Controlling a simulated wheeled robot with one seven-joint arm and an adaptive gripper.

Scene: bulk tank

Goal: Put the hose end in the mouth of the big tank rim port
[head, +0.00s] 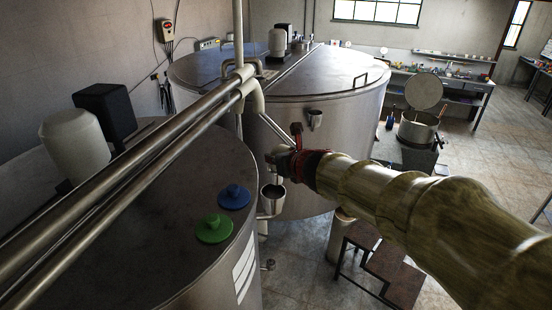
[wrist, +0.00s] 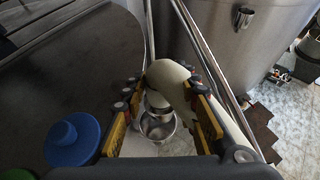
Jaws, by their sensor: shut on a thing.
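My gripper (head: 282,160) is beside the near tank's right edge in the head view. In the wrist view its yellow-padded fingers (wrist: 163,125) are on either side of the cream hose (wrist: 167,78) and closed on it. The hose's metal end (wrist: 156,101) points down at a round metal cup port (wrist: 157,129). It overlaps the port's mouth in the picture; I cannot tell whether it is inside or just above. In the head view this port (head: 272,198) is at the near tank's rim, just below my gripper. A similar cup (head: 315,119) is on the far tank.
The near tank's dark lid (head: 130,230) carries a blue knob (head: 235,196) and a green knob (head: 213,229). Metal pipes (head: 130,165) cross above it. The far tank (head: 300,150) stands behind. Brown steps (head: 385,275) are at lower right.

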